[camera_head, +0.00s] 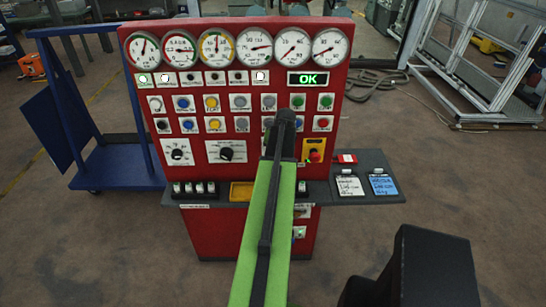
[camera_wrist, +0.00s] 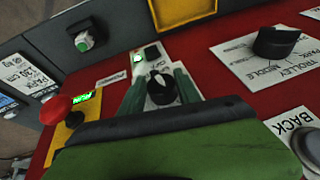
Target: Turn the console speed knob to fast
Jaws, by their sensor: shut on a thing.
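A small black knob on a white plate (camera_wrist: 161,90) sits on the red console panel in the wrist view, and its lettering is too small to read. My gripper (camera_wrist: 160,84) has its two green-grey fingers on either side of this knob, shut on it. Which mark the knob points to cannot be told. In the head view my gripper (camera_head: 283,130) and green arm reach up to the red console (camera_head: 240,185) and hide this knob.
A larger black selector knob (camera_wrist: 277,41) with a lettered plate is to the right in the wrist view. A red mushroom button (camera_wrist: 56,109) on a yellow plate is to the left; it also shows in the head view (camera_head: 315,156). Gauges (camera_head: 217,48) line the console's top.

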